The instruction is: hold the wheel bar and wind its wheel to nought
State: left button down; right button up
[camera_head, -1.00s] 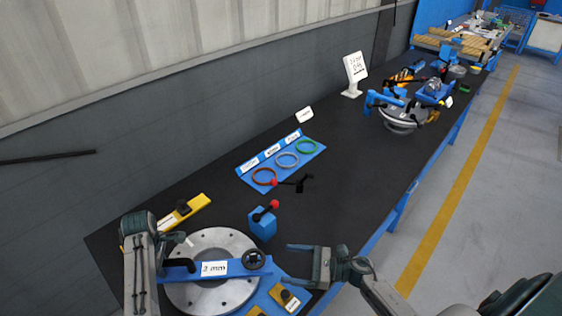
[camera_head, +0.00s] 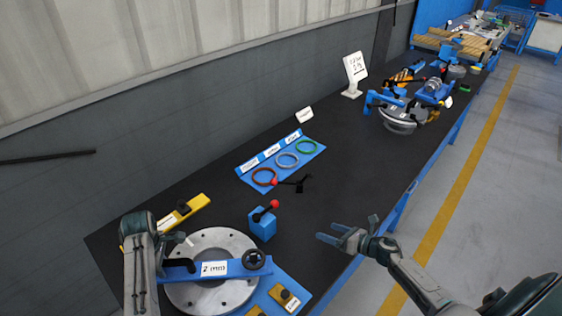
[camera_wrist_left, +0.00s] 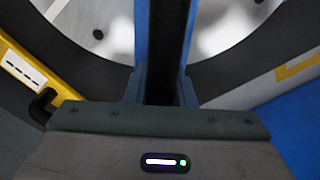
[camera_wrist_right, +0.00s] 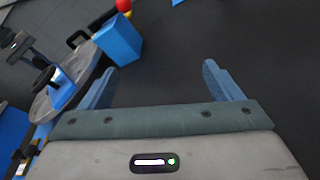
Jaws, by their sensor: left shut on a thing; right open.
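The wheel bar (camera_head: 236,268) is a blue bar lying across a round grey flanged plate (camera_head: 214,298). Its white label starts with a 2; the smaller letters are unclear. Its black wheel (camera_head: 254,259) sits at the bar's right end and also shows in the right wrist view (camera_wrist_right: 45,80). My left gripper (camera_head: 168,262) is shut on the bar near its left end; a dark strip of the bar runs between the fingers in the left wrist view (camera_wrist_left: 164,85). My right gripper (camera_head: 329,232) is open and empty, right of the wheel and apart from it, near the bench's front edge.
A blue block with a red-knobbed lever (camera_head: 262,226) stands just behind the wheel. A blue tray (camera_head: 250,179) holds red, grey and green rings. A white sign (camera_head: 355,70) stands further back, its writing unclear. The black bench between is mostly clear.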

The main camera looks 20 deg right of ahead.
aim_at(247, 259)
jog(key=d+m+h, duration=0.1)
jog(key=d, duration=0.1)
jog(key=w+d+m, duration=0.1)
jog(key=d, duration=0.1)
jog(key=d+m+h, duration=0.1)
jog(key=d, duration=0.2)
jog(key=shift+w+f+m+h, duration=0.25)
jog(key=shift+f+m+h, duration=0.05)
jog(key=shift+a, duration=0.1)
